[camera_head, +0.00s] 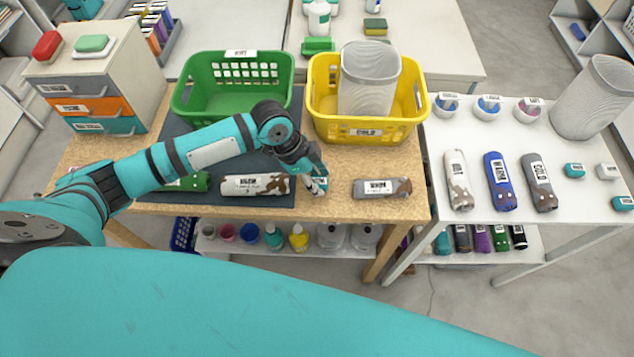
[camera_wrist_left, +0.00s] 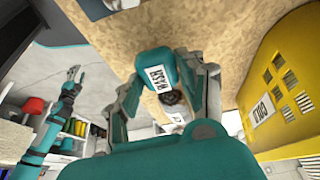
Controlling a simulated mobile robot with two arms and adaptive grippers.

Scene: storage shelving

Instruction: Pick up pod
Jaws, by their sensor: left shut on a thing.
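A teal pod with a white label reading WASH (camera_wrist_left: 156,80) is between the fingers of my left gripper (camera_wrist_left: 165,98), which is shut on it. In the head view my left gripper (camera_head: 316,182) is at the front of the wooden table, and the pod is mostly hidden there. Other small pods lie on the white table at the right: a teal one (camera_head: 574,170), a white one (camera_head: 607,171) and another teal one (camera_head: 622,203). A teal arm with a small gripper (camera_wrist_left: 75,73), seemingly my right, shows far off in the left wrist view, too small to read.
A green basket (camera_head: 190,100) and a yellow basket (camera_head: 365,132) holding a grey mesh bin (camera_head: 368,80) stand behind my left gripper. A drawer unit (camera_head: 90,85) is at the left.

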